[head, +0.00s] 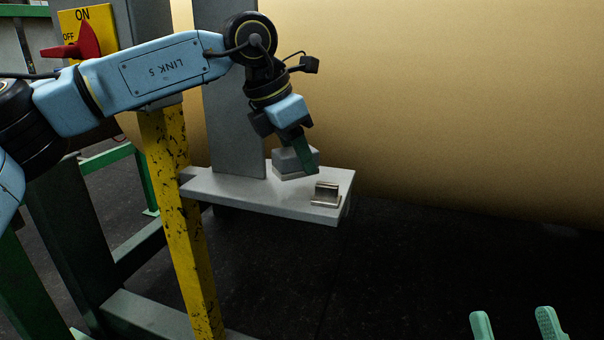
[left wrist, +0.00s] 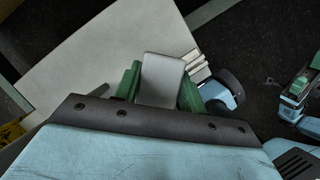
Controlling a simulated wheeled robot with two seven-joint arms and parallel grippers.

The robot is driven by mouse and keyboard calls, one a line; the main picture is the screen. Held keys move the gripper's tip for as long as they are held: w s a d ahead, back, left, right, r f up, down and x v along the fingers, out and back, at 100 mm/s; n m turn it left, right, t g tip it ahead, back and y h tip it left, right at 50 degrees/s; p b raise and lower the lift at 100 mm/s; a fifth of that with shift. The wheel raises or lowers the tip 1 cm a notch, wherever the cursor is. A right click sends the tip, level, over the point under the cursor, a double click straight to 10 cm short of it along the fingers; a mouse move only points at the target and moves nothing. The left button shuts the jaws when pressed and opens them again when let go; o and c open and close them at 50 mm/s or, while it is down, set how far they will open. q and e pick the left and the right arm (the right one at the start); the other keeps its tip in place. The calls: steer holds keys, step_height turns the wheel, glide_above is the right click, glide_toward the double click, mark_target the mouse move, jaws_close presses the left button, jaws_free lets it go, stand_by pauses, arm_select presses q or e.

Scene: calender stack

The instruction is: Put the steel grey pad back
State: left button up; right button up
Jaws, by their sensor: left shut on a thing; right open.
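The steel grey pad (head: 284,160) is a small grey block at the left gripper, just over the light grey shelf (head: 237,188). My left gripper (head: 304,160) is shut on the pad from above. The left wrist view shows the pad (left wrist: 162,78) between the two green fingers, with the bare shelf (left wrist: 95,55) behind it. I cannot tell whether the pad touches the shelf. My right gripper (head: 517,325) is open and empty, with only its green fingertips showing at the bottom right of the head view.
A small metal bracket (head: 326,193) stands on the shelf near its right end, close to the pad. A large tan roll (head: 430,100) fills the back. A yellow post (head: 181,220) and a red ON/OFF switch (head: 88,40) are at the left. The dark floor is clear.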

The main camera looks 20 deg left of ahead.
mark_target(302, 172)
arm_select(q)
steer(key=shift+w+d+f, duration=0.1)
steer(key=shift+w+d, duration=0.2)
steer(key=shift+d, duration=0.05)
step_height(302, 172, down, 2)
steer(key=shift+f+b, duration=0.15)
steer(key=shift+b, duration=0.7)
steer(key=shift+f, duration=0.5)
arm_select(e)
steer(key=s+r+t, duration=0.1)
steer(key=s+t, duration=0.1)
steer(key=t, duration=0.1)
steer(key=shift+s+d+r+y, duration=0.2)
steer(key=shift+d+r+y, duration=0.1)
steer(key=shift+d+r, duration=0.1)
arm_select(q)
steer(key=shift+f+b, duration=0.15)
steer(key=shift+b, duration=0.2)
steer(key=o, duration=0.9)
steer(key=shift+s, duration=0.1)
arm_select(e)
steer(key=shift+s+t, duration=0.15)
steer(key=shift+t, duration=0.25)
steer(key=shift+r, duration=0.1)
